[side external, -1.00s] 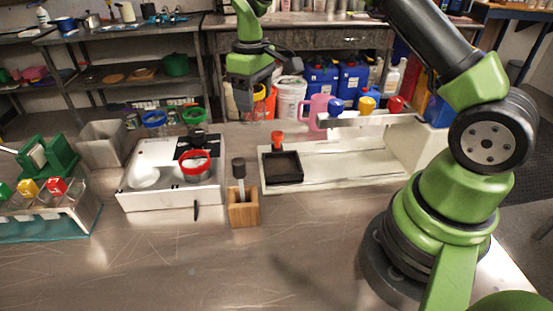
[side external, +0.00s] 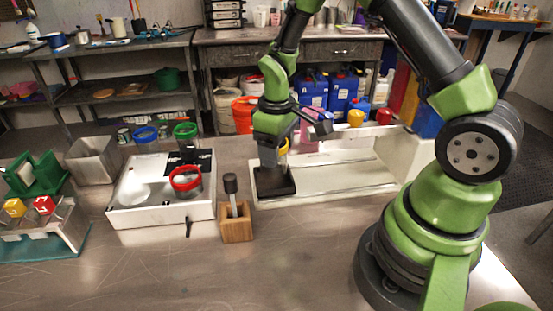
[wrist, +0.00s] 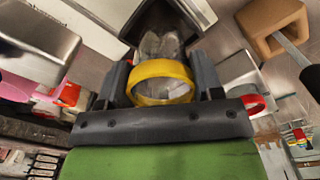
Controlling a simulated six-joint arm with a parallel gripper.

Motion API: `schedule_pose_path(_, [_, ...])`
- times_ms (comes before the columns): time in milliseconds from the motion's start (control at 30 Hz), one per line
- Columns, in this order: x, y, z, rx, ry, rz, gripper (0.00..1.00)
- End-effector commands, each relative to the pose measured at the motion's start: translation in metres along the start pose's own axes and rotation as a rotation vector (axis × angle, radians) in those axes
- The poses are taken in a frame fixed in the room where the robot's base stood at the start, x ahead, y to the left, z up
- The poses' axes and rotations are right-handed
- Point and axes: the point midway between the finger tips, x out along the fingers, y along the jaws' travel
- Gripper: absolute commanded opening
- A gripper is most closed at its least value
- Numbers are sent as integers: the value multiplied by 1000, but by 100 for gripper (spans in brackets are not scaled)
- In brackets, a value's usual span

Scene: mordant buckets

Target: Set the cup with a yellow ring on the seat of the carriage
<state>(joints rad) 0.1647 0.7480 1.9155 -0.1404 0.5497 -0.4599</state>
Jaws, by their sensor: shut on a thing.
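The cup with a yellow ring (wrist: 162,70) is clear and sits between my fingers in the wrist view. A bit of its yellow ring (side external: 284,147) shows beside my gripper (side external: 271,166) in the side view. My gripper (wrist: 163,84) is shut on the cup. The carriage has a dark square seat (side external: 276,190) on a long white base. My gripper and the cup are over the seat, and the dark seat (wrist: 152,14) shows behind the cup's lower end. I cannot tell whether the cup touches it.
To the left is a white box (side external: 150,212) with a red-ringed cup (side external: 186,182). Blue-ringed (side external: 145,135) and green-ringed (side external: 185,131) cups stand behind. A wooden block (side external: 236,227) holding a dark-topped tool stands in front, close to the carriage. The front of the table is clear.

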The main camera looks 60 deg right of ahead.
Motion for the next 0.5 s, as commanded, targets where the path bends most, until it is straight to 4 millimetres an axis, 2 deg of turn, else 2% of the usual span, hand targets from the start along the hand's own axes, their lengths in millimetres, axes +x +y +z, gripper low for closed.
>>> schedule_pose_path(100, [20,0,1,-2,-5,-1,35])
schedule_pose_path(200, [27,0,0,0,-3,-1,35])
schedule_pose_path(500, [29,0,0,0,-1,0,35])
